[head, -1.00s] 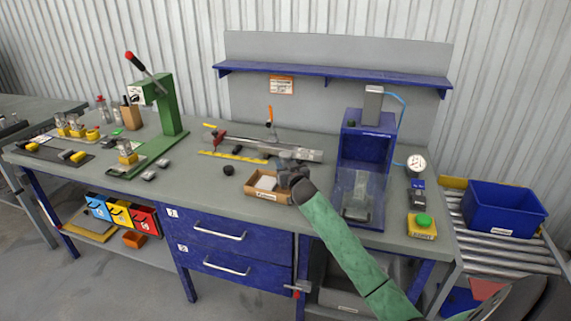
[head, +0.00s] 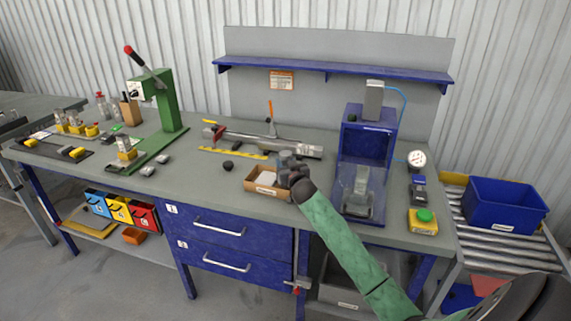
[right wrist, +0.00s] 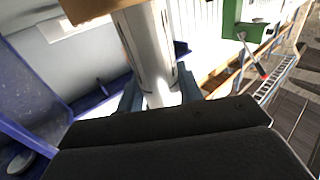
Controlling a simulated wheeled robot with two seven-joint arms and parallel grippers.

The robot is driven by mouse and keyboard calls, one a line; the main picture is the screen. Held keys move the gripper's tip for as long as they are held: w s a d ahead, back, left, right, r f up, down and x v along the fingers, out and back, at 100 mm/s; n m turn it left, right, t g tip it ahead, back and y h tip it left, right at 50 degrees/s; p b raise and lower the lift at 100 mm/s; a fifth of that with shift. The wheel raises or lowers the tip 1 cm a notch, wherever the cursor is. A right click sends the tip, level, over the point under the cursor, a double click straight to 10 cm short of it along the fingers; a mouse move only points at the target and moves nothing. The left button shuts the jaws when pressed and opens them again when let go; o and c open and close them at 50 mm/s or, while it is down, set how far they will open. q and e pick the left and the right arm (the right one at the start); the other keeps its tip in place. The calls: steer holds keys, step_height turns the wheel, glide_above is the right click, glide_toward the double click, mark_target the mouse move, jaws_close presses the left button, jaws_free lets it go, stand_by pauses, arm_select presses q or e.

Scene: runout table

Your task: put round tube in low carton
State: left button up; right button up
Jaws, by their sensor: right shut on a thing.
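The low carton (head: 253,186) is an open brown box near the front of the bench, with a label on its front and something whitish inside. My right gripper (head: 284,156) is at the carton's right end, overlapping its back right corner in the head view. In the right wrist view my right gripper (right wrist: 160,98) is shut on the round tube (right wrist: 150,50), a pale shiny cylinder between the two blue-grey fingers. A brown edge (right wrist: 92,8), maybe the carton, shows beside the tube. In the head view the tube is mostly hidden by the gripper. My left gripper is out of view.
A long metal rail (head: 245,140) lies behind the carton, with a yellow strip (head: 232,153) before it. A small black knob (head: 228,165) is left of the carton. A blue press stand (head: 368,140) stands to the right. A green lever press (head: 168,105) stands left.

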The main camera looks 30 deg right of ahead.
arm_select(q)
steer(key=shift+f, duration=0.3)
arm_select(e)
steer(key=shift+f, duration=0.55)
steer(key=o, duration=1.2)
arm_select(q)
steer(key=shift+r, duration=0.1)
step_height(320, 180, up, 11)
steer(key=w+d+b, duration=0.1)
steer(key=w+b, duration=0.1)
steer(key=b, duration=0.1)
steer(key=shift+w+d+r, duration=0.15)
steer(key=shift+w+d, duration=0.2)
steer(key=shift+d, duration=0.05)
arm_select(e)
steer(key=shift+v, duration=3.95)
